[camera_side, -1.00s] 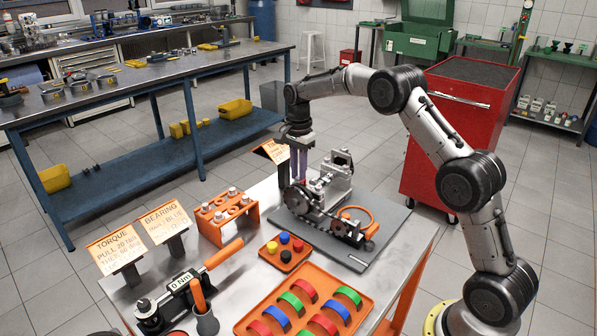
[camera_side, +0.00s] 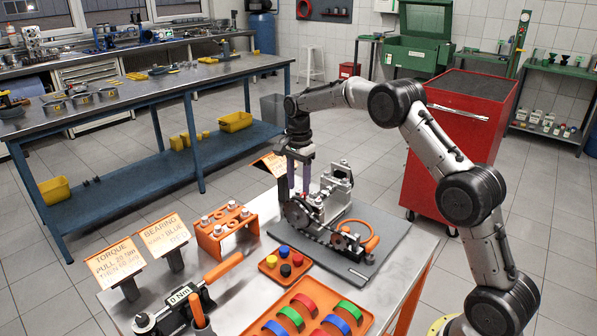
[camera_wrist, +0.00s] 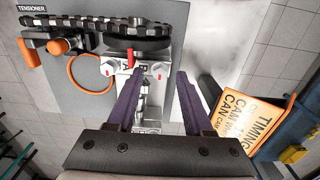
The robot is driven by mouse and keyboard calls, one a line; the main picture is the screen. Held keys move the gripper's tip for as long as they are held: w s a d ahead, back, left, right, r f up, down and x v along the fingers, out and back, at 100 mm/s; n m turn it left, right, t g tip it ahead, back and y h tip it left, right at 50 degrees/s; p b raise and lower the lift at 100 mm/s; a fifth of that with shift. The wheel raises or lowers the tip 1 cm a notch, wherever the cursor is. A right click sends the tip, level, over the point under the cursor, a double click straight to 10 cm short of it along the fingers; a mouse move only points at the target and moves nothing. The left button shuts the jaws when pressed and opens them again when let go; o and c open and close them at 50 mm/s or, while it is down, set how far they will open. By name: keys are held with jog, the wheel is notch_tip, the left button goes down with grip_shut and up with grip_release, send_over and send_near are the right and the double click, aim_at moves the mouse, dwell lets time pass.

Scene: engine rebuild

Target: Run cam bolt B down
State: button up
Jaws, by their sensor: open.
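The grey engine head (camera_side: 337,185) stands on a dark mat, with a dark sprocket (camera_side: 296,213) and chain at its near side. My gripper (camera_side: 299,192) is over the sprocket end of the head, pointing down. In the wrist view my gripper (camera_wrist: 161,72) shows two purple fingers spread apart, with nothing held between them. Cam bolt B cannot be told apart here. Several bolts stand in an orange rack (camera_side: 218,239) left of the mat.
A torque wrench (camera_side: 178,307) with an orange handle lies at the front left. Coloured caps (camera_side: 284,252) and an orange tray (camera_side: 253,328) of coloured shells are in front. A "TIMING" sign (camera_wrist: 268,124) stands beside my gripper. The mat's (camera_side: 385,232) right part has some room.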

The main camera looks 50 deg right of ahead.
notch_tip(320, 180, up, 14)
jog(key=shift+f, duration=0.15)
dwell(0.6)
notch_tip(320, 180, up, 7)
jog(key=t, duration=0.1)
send_over(299, 191)
jog(key=s+a, duration=0.2)
jog(key=a, duration=0.1)
jog(key=s+a+r+n+t, duration=0.1)
jog(key=s+a+r, duration=0.2)
jog(key=s+r, duration=0.2)
jog(key=s+a+r+n+t, duration=0.1)
jog(key=s+a+r+n, duration=0.1)
jog(key=s, duration=0.4)
jog(key=s+a+r+n+t, duration=0.1)
jog(key=s+a+n, duration=0.1)
jog(key=s, duration=0.4)
jog(key=s+a+f+n+t, duration=0.1)
jog(key=s+f+n, duration=0.15)
jog(key=s, duration=0.35)
jog(key=s+a+f+n, duration=0.2)
jog(key=s+f, duration=0.1)
jog(key=s, duration=0.3)
jog(key=s+f+n, duration=0.5)
jog(key=f+n, duration=0.3)
jog(key=f, duration=0.3)
jog(key=shift+s+a+t, duration=0.15)
jog(key=shift+a+t, duration=0.1)
jog(key=shift+t, duration=0.05)
